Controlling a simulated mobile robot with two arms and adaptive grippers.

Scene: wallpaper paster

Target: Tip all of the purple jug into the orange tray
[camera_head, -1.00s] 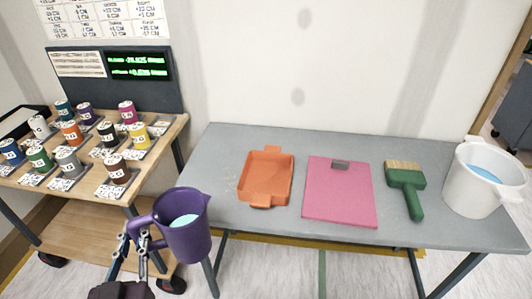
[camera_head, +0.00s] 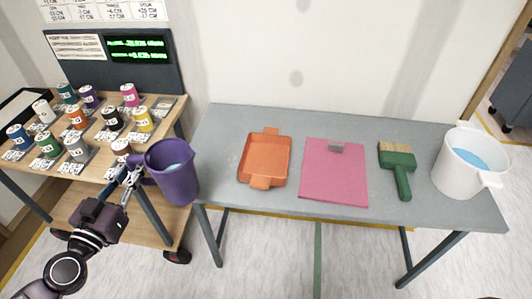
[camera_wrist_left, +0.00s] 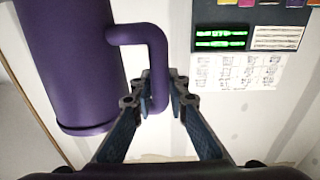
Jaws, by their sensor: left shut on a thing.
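The purple jug (camera_head: 177,182) holds pale blue liquid and is roughly upright, in the air just left of the grey table. My left gripper (camera_head: 130,181) is shut on its handle, on the jug's left side. In the left wrist view the jug (camera_wrist_left: 72,65) is at the left and the gripper's fingers (camera_wrist_left: 160,95) close around the handle. The orange tray (camera_head: 264,159) lies on the table near its left end, to the right of the jug, and looks empty. My right gripper is not in view.
On the grey table (camera_head: 222,140) lie a pink board (camera_head: 334,175) and a green brush (camera_head: 400,176); a white bucket (camera_head: 455,178) with blue liquid stands at the right end. A wooden cart (camera_head: 170,128) with several coloured cans stands at the left, close behind the jug.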

